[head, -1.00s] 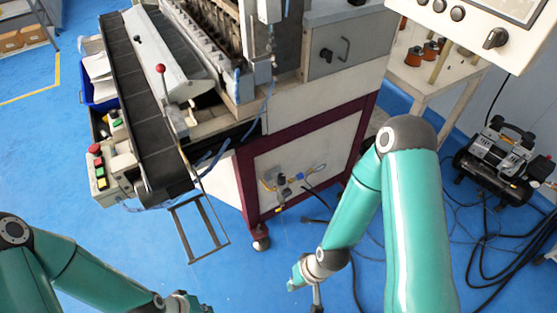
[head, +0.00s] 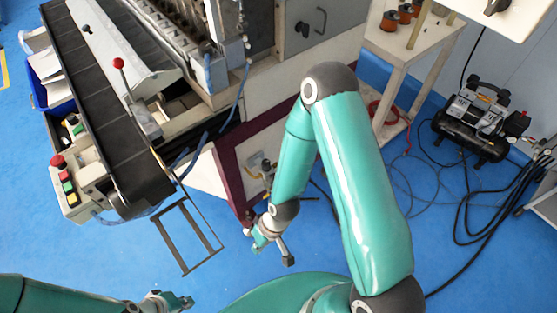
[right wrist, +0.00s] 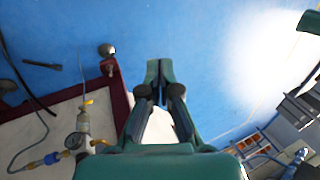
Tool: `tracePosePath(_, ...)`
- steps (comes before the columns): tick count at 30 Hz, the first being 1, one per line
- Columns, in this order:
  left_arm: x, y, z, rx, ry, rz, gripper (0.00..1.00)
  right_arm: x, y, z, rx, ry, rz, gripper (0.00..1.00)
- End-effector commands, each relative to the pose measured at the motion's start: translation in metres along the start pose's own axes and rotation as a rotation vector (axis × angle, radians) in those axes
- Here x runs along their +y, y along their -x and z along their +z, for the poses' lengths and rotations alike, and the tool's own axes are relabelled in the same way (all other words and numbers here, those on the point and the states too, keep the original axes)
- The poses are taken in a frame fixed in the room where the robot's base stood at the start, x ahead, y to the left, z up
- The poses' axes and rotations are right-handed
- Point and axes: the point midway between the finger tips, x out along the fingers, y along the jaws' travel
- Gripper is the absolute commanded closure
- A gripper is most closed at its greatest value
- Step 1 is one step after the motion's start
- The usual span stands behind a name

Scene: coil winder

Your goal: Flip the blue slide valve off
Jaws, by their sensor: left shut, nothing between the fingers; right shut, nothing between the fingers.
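The blue slide valve (right wrist: 50,159) shows at the lower left of the right wrist view, a small blue piece on the air line beside a round gauge (right wrist: 74,141). Its slide position is too small to tell. In the head view the right gripper (head: 258,241) is in front of the machine's lower corner. My left gripper (head: 185,302) is shut and empty at the bottom edge.
The machine's maroon frame (right wrist: 118,98) and castor (right wrist: 106,50) lie close to my right gripper. A grey metal frame (head: 187,236) juts out below the conveyor (head: 140,181). A compressor (head: 475,122) with black cables stands at right. Blue floor between is clear.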

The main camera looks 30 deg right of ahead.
Motion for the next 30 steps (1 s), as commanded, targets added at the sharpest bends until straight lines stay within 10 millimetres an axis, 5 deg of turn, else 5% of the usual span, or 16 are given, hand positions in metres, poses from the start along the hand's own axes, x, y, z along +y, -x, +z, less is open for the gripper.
tracePosePath(3, -0.013, -0.035, 0.000, 0.000, 0.000, 0.000, 1.00, 0.015, -0.031, -0.045, -0.003, 0.295, 0.001, 1.00)
tracePosePath(8, -0.029, -0.082, 0.000, -0.001, 0.000, 0.000, 1.00, 0.059, -0.043, -0.123, -0.072, 0.856, 0.100, 1.00)
tracePosePath(11, -0.039, -0.108, 0.000, -0.001, 0.000, 0.000, 1.00, 0.098, -0.029, -0.173, -0.169, 1.182, 0.218, 1.00)
tracePosePath(15, -0.049, -0.136, -0.001, -0.001, 0.000, 0.000, 1.00, 0.148, 0.015, -0.225, -0.356, 1.487, 0.385, 1.00)
tracePosePath(21, -0.055, -0.151, -0.001, 0.000, 0.000, 0.000, 1.00, 0.183, 0.069, -0.254, -0.556, 1.647, 0.505, 1.00)
tracePosePath(30, -0.054, -0.150, -0.001, 0.000, 0.000, 0.000, 1.00, 0.187, 0.080, -0.256, -0.591, 1.666, 0.517, 1.00)
